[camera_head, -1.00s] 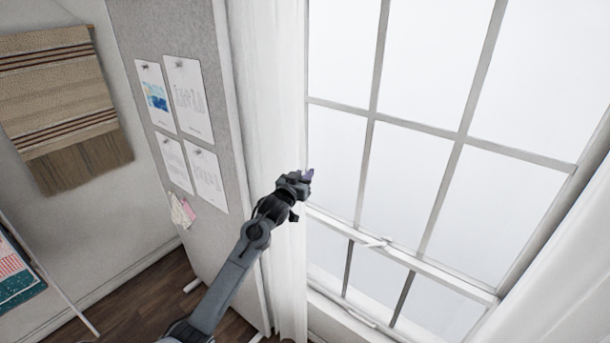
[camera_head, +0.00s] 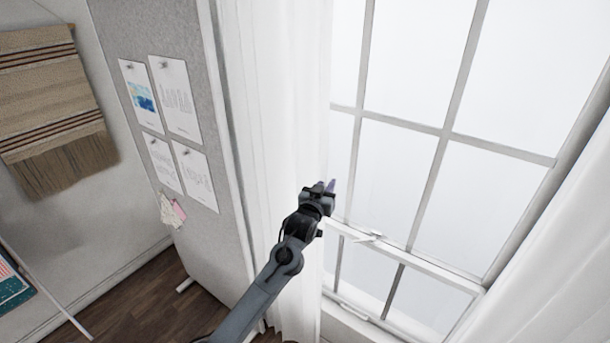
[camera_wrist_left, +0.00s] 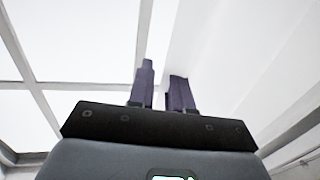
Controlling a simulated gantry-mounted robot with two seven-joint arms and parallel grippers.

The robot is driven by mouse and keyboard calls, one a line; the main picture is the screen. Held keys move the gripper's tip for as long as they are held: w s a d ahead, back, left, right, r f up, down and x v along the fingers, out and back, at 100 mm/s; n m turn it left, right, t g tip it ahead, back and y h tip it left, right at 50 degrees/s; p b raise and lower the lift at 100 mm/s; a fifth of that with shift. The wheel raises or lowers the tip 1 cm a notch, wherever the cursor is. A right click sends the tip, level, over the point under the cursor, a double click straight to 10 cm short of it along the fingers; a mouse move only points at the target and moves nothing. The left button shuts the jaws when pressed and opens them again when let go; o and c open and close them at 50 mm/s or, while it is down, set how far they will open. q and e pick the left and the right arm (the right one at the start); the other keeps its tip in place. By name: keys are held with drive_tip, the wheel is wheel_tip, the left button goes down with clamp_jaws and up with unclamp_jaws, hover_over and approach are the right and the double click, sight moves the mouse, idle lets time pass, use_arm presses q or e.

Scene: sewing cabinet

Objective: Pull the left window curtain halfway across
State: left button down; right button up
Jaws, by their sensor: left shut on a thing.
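The left window curtain (camera_head: 275,110) is white and hangs in folds along the left side of the window (camera_head: 410,90). My left gripper (camera_head: 328,187) is at the curtain's right edge, at about mid-height in the head view. In the left wrist view its two dark purple fingers (camera_wrist_left: 163,88) are close together, shut on the edge of the curtain (camera_wrist_left: 215,60). The curtain covers a strip at the window's left; most of the panes are uncovered. My right gripper is not in view.
A second white curtain (camera_head: 560,270) hangs at the right of the window. A grey pinboard (camera_head: 170,40) with pinned papers stands left of the curtain. A woven hanging (camera_head: 50,95) is on the far left wall. The window sill (camera_head: 345,325) is below.

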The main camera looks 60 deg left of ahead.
use_arm(q)
drive_tip(key=w+d+p, duration=0.1)
drive_tip(key=w+d, duration=0.4)
drive_tip(key=d, duration=0.9)
drive_tip(key=shift+w+d+p, duration=0.15)
drive_tip(key=shift+w+p, duration=0.05)
drive_tip(key=shift+p, duration=0.2)
drive_tip(key=c, duration=1.2)
unclamp_jaws()
drive_tip(key=b+v, duration=0.2)
drive_tip(key=v, duration=0.8)
drive_tip(key=shift+s+d, duration=0.2)
drive_tip(key=shift+s, duration=0.15)
